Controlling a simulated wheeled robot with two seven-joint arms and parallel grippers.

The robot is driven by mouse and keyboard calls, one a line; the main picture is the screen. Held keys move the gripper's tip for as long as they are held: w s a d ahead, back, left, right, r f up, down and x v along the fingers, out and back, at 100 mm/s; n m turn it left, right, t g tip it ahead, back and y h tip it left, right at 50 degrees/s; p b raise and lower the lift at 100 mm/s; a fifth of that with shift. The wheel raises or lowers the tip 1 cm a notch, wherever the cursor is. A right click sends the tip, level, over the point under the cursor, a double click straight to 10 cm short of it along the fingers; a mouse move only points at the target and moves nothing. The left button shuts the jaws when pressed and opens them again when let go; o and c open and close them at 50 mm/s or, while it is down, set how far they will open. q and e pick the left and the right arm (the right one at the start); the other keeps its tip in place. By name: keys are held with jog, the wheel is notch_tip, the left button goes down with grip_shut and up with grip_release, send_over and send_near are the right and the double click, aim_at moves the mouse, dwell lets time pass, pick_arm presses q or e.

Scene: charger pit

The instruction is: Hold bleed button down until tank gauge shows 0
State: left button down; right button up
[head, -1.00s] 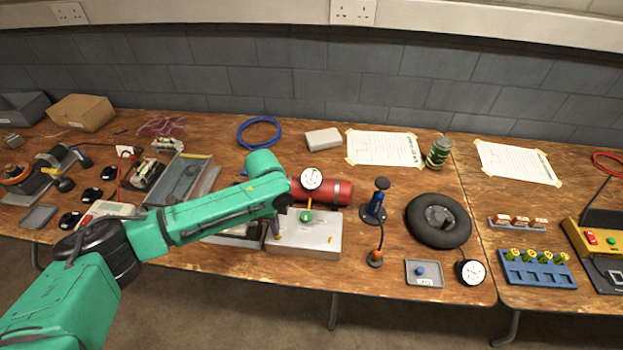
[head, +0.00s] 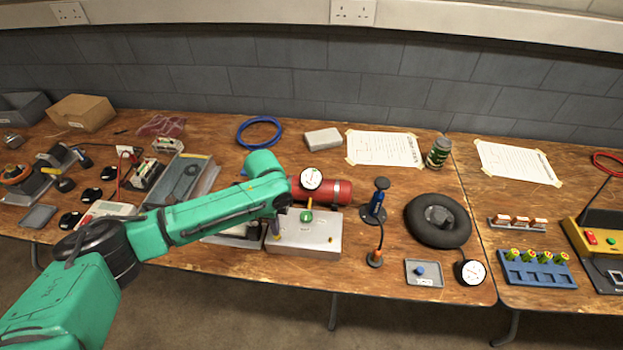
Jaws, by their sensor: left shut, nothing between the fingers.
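The red tank (head: 333,191) lies on the bench behind a pale metal box (head: 310,241). Its round white gauge (head: 312,179) stands at the tank's left part; the needle reading is too small to tell. A green knob (head: 306,216) sits at the box's back edge, below the gauge. A small brass-coloured piece (head: 331,239) shows on the box's right front. My left gripper (head: 277,230) points down at the box's left end, shut and empty. The bleed button cannot be made out for sure; the gripper may hide it. Contact with the box cannot be told. My right gripper is out of view.
A blue hand pump (head: 376,203) and a black inner tube (head: 438,220) stand to the right. A grey tray (head: 424,281) and another gauge (head: 471,271) lie near the front edge. A blue hose coil (head: 259,132) lies behind.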

pick_arm(q)
jog(key=shift+f, duration=0.15)
jog(key=shift+f+b, duration=0.5)
jog(key=shift+f, duration=0.4)
dwell(5.1)
notch_tip(320, 180, up, 7)
jog(key=p, duration=0.8)
jog(key=shift+r, duration=0.15)
